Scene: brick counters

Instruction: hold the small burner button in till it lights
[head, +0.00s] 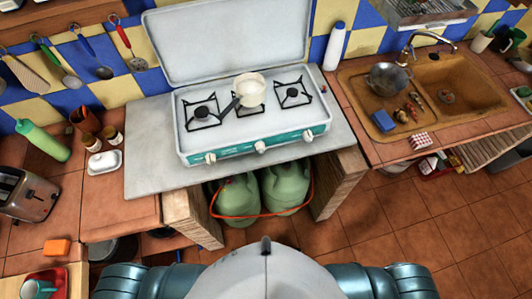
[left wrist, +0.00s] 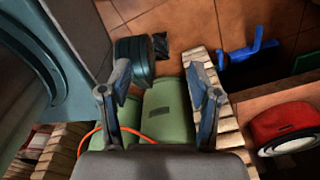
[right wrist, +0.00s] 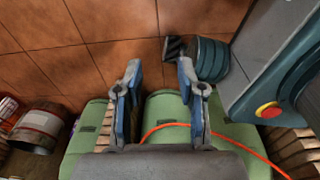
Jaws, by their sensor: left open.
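A white camping stove (head: 200,100) with its lid up stands on the grey counter slab. Its teal front strip carries a left knob (head: 210,158), a middle knob (head: 260,146) and a right knob (head: 308,135). A tiny red and dark spot (head: 323,88) shows at the stove's right edge; I cannot tell whether it is a button. No flame is visible on the burners. My left gripper (left wrist: 164,88) is open and empty, seen against the floor and green gas bottles. My right gripper (right wrist: 160,72) is open and empty too. Neither gripper shows in the head view.
A cream pan (head: 250,84) sits on the middle burner. Green gas bottles (head: 285,187) with an orange hose stand below the slab between brick supports. A white bottle (head: 334,46) stands right of the lid. The slab's front strip is clear.

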